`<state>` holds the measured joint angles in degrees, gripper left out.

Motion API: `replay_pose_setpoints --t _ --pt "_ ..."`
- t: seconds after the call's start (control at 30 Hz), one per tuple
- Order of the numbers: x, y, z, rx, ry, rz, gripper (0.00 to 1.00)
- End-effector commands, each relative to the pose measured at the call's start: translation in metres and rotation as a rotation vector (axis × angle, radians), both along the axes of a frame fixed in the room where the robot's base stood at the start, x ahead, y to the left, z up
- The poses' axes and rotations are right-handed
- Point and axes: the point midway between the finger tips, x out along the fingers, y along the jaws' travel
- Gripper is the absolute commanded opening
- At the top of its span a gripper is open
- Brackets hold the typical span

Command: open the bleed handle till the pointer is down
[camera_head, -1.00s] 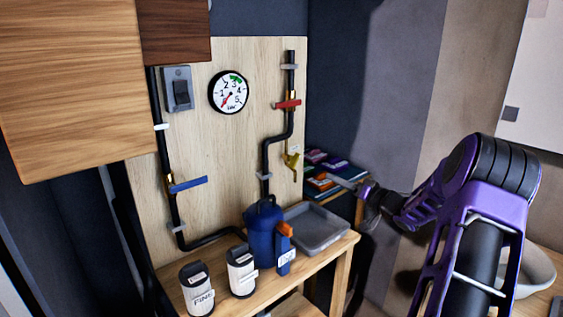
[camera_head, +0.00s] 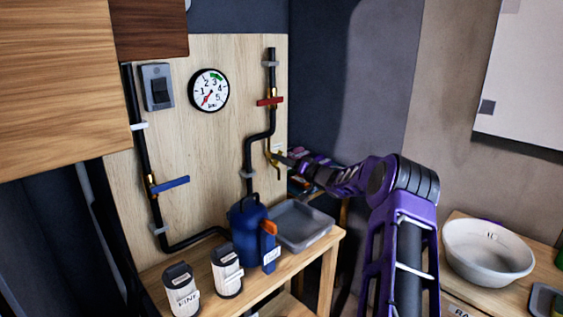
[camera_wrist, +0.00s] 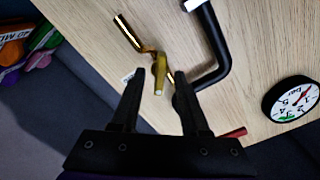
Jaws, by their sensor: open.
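In the wrist view the yellow handle (camera_wrist: 159,76) lies between the tips of my open gripper (camera_wrist: 160,75); contact cannot be told. In the head view my gripper (camera_head: 289,157) is at the handle from the right and partly covers it. The round pressure gauge (camera_head: 208,91) has a red pointer slanting down and left, near the low end of its scale. The gauge also shows in the wrist view (camera_wrist: 291,99).
A blue valve handle (camera_head: 170,184) is on the left pipe. Below the board, a grey tray (camera_head: 301,226), a blue jug (camera_head: 247,227) and two white canisters (camera_head: 182,291) stand on a wooden bench. Colourful packets (camera_wrist: 30,50) lie beyond the board edge.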

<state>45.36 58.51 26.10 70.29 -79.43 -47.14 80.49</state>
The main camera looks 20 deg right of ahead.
Motion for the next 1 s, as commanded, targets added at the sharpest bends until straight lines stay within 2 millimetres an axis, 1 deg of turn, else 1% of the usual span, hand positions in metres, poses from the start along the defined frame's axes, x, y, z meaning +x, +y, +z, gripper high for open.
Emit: replay_pose_setpoints --t 0.13,0.4,0.47,0.5,0.67,1.0 --pt "0.008 0.0029 -0.0001 0.002 0.001 -0.001 0.45" --pt "0.0088 0.0032 0.0 0.001 0.0 -0.001 0.45" --pt "0.0088 0.0032 0.0 0.001 0.0 -0.001 0.36" --pt "0.0087 0.0032 0.0 0.001 0.0 -0.001 0.29" --pt "0.0086 0.0031 0.0001 0.001 0.0 -0.001 0.0" --pt "0.0084 0.0031 -0.0002 -0.017 -0.006 -0.001 0.0"
